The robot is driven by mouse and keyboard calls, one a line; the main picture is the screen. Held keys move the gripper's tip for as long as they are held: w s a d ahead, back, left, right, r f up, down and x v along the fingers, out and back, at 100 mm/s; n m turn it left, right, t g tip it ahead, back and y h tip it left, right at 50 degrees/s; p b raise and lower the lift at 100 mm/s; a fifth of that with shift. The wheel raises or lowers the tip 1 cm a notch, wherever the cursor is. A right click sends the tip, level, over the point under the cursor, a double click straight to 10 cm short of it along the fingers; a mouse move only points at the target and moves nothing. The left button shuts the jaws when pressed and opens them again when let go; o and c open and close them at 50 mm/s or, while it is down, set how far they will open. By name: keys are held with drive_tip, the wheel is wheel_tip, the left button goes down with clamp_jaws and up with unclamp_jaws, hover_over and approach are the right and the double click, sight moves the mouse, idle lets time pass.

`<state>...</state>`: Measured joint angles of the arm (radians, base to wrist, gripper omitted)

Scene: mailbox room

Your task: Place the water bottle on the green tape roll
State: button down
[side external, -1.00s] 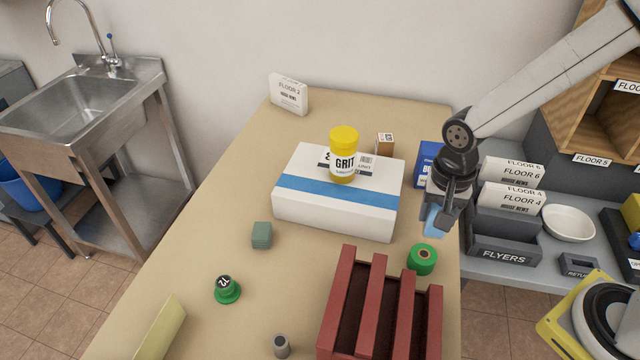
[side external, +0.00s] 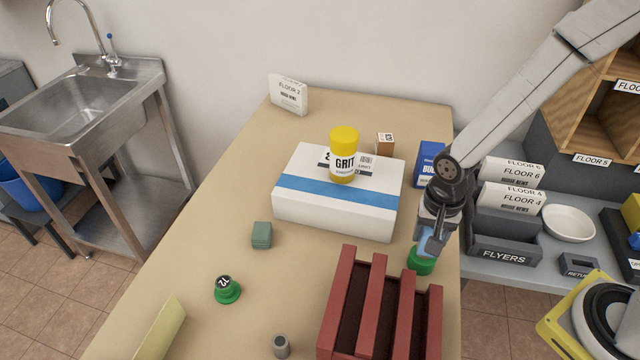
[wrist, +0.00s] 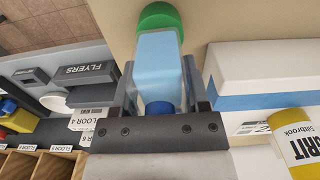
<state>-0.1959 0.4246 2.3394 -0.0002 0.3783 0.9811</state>
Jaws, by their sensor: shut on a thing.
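The light blue water bottle (wrist: 160,62) with a darker blue cap is between the fingers of my gripper (wrist: 160,90), which is shut on it. In the side view my gripper (side external: 430,235) points down with the bottle (side external: 428,245) below it, partly hidden by the fingers. The green tape roll (side external: 421,262) lies on the table near its right edge, directly under the bottle. It also shows beyond the bottle's far end in the wrist view (wrist: 158,14). I cannot tell whether bottle and roll touch.
A red slotted rack (side external: 345,300) stands just in front of the tape roll. A white box with a blue stripe (side external: 300,205) carries a yellow GRIT jar (side external: 344,160) to the left. A blue box (side external: 428,160) is behind. Shelves with flyers (side external: 502,253) stand right.

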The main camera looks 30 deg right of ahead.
drive_tip(key=shift+f, duration=0.75)
drive_tip(key=shift+f, duration=0.15)
drive_tip(key=shift+c, duration=0.4)
unclamp_jaws()
drive_tip(key=shift+r, duration=0.2)
drive_tip(key=shift+r, duration=5.95)
